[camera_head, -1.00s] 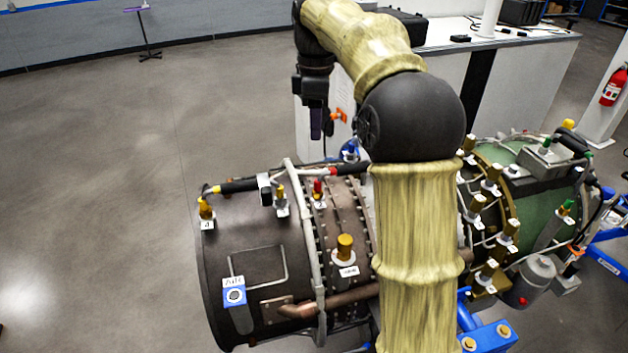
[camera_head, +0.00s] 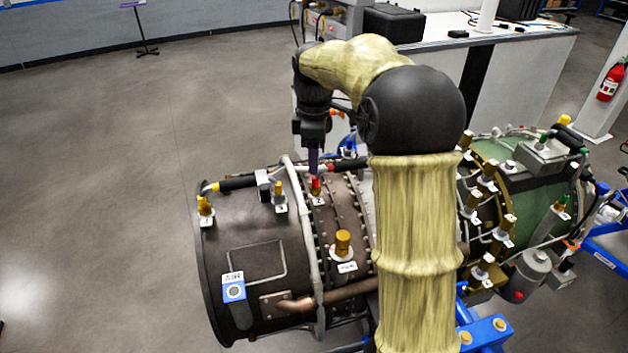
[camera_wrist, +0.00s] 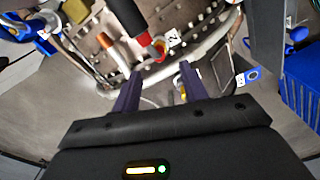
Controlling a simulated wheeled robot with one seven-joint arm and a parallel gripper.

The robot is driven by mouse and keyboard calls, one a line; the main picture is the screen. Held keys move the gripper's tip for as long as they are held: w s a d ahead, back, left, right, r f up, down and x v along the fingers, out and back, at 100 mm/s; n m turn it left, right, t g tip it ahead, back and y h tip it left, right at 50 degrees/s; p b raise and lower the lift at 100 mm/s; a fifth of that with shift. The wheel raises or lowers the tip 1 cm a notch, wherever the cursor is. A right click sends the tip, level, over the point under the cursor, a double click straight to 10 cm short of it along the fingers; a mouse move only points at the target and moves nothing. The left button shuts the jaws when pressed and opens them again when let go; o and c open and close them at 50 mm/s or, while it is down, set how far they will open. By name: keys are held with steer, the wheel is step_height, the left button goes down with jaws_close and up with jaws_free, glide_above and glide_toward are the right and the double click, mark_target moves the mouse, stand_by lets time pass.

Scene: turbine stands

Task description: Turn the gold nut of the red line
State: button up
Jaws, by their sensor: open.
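The red line is a black hose with a red end (camera_wrist: 144,36) at the top middle of the wrist view. A red fitting (camera_head: 316,187) stands by a white numbered tag on the brown casing; its red part also shows in the wrist view (camera_wrist: 159,48). I cannot make out its gold nut clearly. My gripper (camera_head: 313,164) points down just above this fitting, its jaws largely hidden in the head view. In the wrist view my gripper (camera_wrist: 159,75) is open, with two dark purple fingers apart and nothing held. The red fitting lies just beyond the fingertips.
A gold fitting (camera_head: 280,190) stands left of the red one, and a larger gold fitting (camera_head: 343,243) is nearer on the casing. A pale pipe (camera_head: 305,225) rings the casing. Open floor lies left.

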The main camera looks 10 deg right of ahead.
mark_target(315, 190)
step_height(315, 190, down, 8)
steer(key=shift+f+p, duration=0.1)
steer(key=shift+p, duration=0.7)
steer(key=shift+c, duration=0.2)
jaws_close()
